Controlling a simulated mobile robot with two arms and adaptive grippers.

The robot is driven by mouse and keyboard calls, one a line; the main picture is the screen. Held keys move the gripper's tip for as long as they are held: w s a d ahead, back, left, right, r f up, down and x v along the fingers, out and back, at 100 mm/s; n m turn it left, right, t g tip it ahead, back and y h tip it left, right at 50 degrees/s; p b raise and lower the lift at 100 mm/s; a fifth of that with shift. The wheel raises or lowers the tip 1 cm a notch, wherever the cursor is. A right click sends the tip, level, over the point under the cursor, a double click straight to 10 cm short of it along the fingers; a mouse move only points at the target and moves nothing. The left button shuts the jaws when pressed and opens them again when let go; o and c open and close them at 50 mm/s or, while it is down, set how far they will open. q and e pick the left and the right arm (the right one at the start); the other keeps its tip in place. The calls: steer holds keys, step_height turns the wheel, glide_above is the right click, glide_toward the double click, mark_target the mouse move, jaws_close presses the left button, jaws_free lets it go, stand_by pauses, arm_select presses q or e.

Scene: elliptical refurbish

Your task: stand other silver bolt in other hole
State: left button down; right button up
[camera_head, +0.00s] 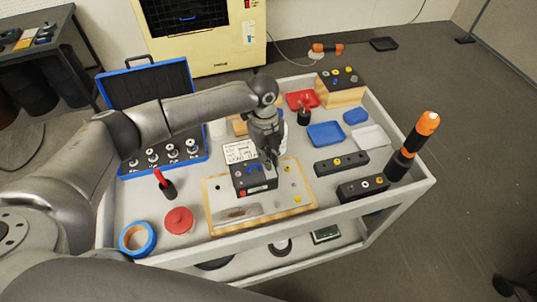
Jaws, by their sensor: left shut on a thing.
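My left gripper (272,158) points down over the wooden board, at the right edge of the black box. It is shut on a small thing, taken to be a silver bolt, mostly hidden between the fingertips. The black box (262,182) stands on the wooden board (221,220), with a white label sheet (240,151) behind it. Small yellow and pale fittings (287,169) sit on the board to its right. Two black blocks with round holes or bolt heads stand at the right, a farther one (327,168) and a nearer one (349,193). My right gripper is out of view.
A tall black-and-orange tool (412,145) rises at the right.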

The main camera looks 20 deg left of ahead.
arm_select(q)
steer(key=shift+p, duration=0.3)
stand_by(0.4)
steer(key=shift+f, duration=0.7)
stand_by(1.2)
steer(key=c, duration=1.4)
jaws_free()
steer(key=shift+c, duration=0.2)
step_height(320, 180, up, 12)
steer(key=w+a, duration=0.1)
steer(key=shift+f, duration=0.15)
